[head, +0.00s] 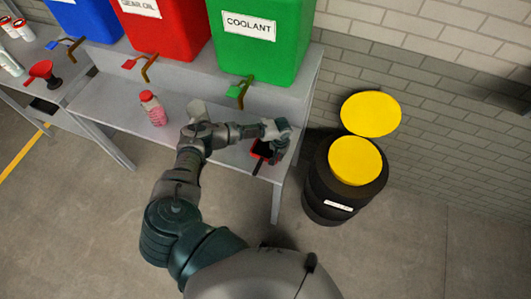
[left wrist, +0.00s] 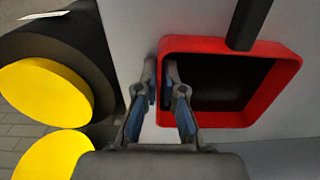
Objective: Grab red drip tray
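The red drip tray (left wrist: 275,110) is a square tray with a dark inside; a black handle (left wrist: 248,22) sticks out from its edge. In the head view the tray (head: 262,149) lies near the right end of the grey bench shelf, partly hidden by my left gripper (head: 277,136). In the left wrist view the two fingers of this gripper (left wrist: 162,78) are close together on the tray's left wall, one outside and one inside, with red wall between them. My right gripper is not in view.
A black drum (head: 320,190) with a yellow lid stands right of the bench (head: 110,105). Green (head: 262,50), red (head: 165,30) and blue containers with taps stand above the shelf. A pink bottle (head: 153,108) is left of my arm. The floor in front is clear.

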